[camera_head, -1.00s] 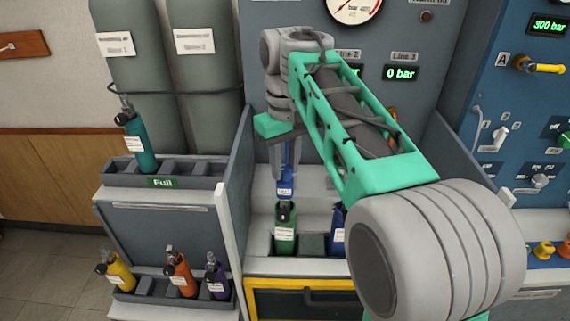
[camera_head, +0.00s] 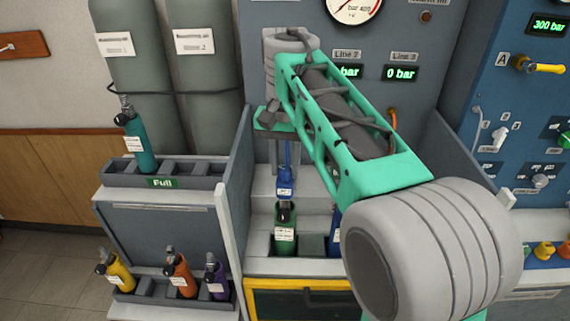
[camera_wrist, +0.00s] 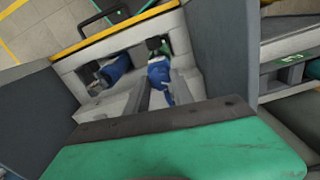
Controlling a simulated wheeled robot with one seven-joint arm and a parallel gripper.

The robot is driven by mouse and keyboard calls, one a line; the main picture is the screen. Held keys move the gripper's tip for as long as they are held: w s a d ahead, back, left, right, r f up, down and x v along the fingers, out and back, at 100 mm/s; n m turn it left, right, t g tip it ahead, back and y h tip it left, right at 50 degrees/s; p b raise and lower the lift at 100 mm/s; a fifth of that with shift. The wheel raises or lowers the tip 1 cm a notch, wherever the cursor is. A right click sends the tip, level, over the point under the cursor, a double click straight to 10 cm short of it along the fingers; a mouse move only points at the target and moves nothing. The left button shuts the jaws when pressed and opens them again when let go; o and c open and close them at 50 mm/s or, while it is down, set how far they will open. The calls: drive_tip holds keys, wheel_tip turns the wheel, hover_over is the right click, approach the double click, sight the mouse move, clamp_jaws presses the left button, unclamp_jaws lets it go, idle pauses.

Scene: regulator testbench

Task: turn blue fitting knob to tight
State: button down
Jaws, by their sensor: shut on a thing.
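The blue fitting (camera_head: 286,182) hangs upright with a white label, just above the green cylinder's (camera_head: 285,232) black valve top. It also shows in the wrist view (camera_wrist: 159,74). My gripper (camera_head: 285,165) points down from above, its two grey fingers on either side of the fitting's upper blue part, and is shut on it. The knob itself is mostly hidden between the fingers, so its tightness cannot be read. In the wrist view my gripper (camera_wrist: 161,98) reaches down to the fitting, with the green palm covering the lower part of the picture.
A blue cylinder (camera_head: 335,228) stands right of the green one, partly behind my arm; it shows in the wrist view (camera_wrist: 113,70). Grey side walls (camera_head: 236,170) flank the bay. A left rack (camera_head: 190,172) holds a teal cylinder (camera_head: 140,142). Gauge (camera_head: 354,5) and displays are behind.

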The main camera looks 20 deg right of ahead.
sight(285, 169)
idle(0.5)
drive_tip(key=c, duration=1.1)
unclamp_jaws()
wheel_tip(285, 169, up, 8)
drive_tip(key=p, duration=0.7)
drive_tip(key=shift+f, duration=0.1)
